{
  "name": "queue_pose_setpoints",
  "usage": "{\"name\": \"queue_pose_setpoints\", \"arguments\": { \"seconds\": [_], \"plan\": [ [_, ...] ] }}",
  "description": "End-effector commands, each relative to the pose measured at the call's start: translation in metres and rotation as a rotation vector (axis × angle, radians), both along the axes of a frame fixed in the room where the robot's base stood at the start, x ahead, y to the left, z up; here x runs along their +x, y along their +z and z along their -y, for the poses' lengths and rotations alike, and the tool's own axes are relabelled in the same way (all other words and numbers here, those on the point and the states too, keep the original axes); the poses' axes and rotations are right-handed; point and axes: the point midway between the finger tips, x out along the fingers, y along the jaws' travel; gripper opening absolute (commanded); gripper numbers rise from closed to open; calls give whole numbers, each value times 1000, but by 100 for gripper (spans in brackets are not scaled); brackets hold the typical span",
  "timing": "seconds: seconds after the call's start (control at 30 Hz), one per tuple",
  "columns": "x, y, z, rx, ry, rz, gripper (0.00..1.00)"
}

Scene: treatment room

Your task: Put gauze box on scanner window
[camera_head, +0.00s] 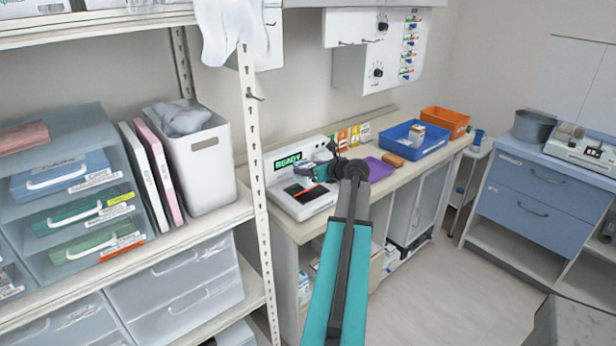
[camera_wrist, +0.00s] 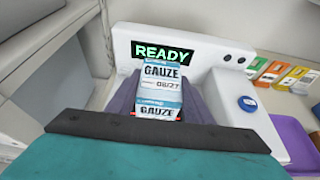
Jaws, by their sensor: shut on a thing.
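The gauze box (camera_wrist: 160,75), white and blue with "GAUZE" and a date on it, is between the fingers of my gripper (camera_wrist: 158,105) in the wrist view. My gripper is shut on it. The white scanner (camera_head: 312,207) stands on the counter, its display (camera_head: 288,160) reading READY in green; the display also shows in the wrist view (camera_wrist: 163,52). The dark scanner window (camera_head: 302,190) has a red line across it in the head view. My gripper (camera_head: 322,170) is at the scanner's right rear in that view. The box and fingers hide most of the window in the wrist view.
Right of the scanner are a purple tray (camera_head: 377,168), a brown item (camera_head: 393,160), a blue bin (camera_head: 413,140) and an orange bin (camera_head: 446,121). Colored cards (camera_head: 352,136) stand at the wall. A shelf post (camera_head: 257,150) rises close on the left.

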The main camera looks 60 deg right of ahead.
Motion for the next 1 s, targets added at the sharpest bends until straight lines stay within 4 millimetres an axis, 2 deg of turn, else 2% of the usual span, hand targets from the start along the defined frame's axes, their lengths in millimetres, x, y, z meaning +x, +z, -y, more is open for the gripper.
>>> {"name": "queue_pose_setpoints", "arguments": {
  "seconds": [0.33,0.87,0.9,1.0],
  "plan": [
    [-1,-31,0,2,0,0,23],
    [-1,-38,0,0,1,0,23],
    [-1,-38,0,1,1,-1,48],
    [-1,-38,0,1,1,-1,65]
  ]
}}
